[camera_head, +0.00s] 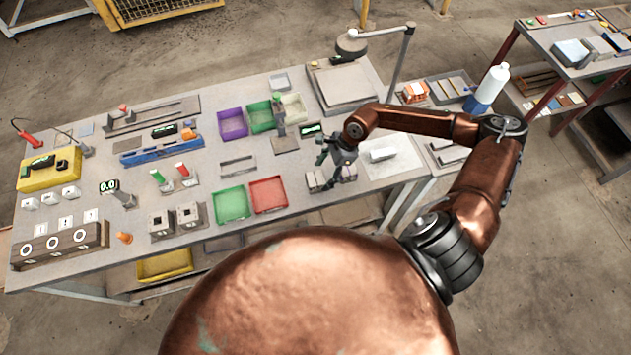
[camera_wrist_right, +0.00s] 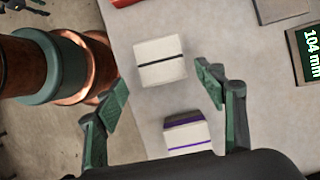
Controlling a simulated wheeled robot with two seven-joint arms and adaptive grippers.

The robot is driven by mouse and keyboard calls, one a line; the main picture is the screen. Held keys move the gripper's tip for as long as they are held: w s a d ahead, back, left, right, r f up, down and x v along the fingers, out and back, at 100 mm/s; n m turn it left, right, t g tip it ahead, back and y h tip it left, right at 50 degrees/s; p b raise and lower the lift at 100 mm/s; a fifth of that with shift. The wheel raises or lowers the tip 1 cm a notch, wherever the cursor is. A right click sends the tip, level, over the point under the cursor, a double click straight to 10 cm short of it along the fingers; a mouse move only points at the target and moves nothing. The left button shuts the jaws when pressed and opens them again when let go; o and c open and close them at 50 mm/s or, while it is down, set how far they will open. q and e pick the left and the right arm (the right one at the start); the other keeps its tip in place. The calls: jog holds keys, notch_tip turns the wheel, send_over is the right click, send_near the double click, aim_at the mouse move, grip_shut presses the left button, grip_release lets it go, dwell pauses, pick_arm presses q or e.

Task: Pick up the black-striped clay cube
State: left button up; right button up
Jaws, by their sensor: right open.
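The black-striped clay cube (camera_wrist_right: 160,60), pale with one dark line across it, lies on the table in the right wrist view. In the head view it appears to be the left (camera_head: 315,182) of two small pale blocks, its stripe too small to see. My right gripper (camera_wrist_right: 161,80) is open and empty; its green fingers spread wide, with the cube ahead between their tips and not touched. It also shows above the blocks in the head view (camera_head: 335,164). A purple-striped cube (camera_wrist_right: 187,136) lies closer to the gripper's palm. My left gripper is not in view.
A red tray (camera_head: 268,194) and a green tray (camera_head: 231,205) lie left of the cubes. A display reading 104 mm (camera_wrist_right: 308,52) stands beyond, also in the head view (camera_head: 312,129). A white block (camera_head: 382,154) is on a pale sheet at right. The table's front edge is near.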

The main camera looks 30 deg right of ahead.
aim_at(318, 177)
jog(key=x, duration=0.1)
jog(key=p+x, duration=0.1)
jog(key=x, duration=0.3)
jog(key=shift+w+a, duration=0.3)
jog(key=shift+a+f+p, duration=0.1)
jog(key=shift+f+p, duration=0.2)
jog(key=shift+f, duration=0.25)
jog(key=shift+w, duration=0.1)
jog(key=c, duration=1.3)
jog(key=shift+r, duration=0.15)
jog(key=shift+c, duration=0.2)
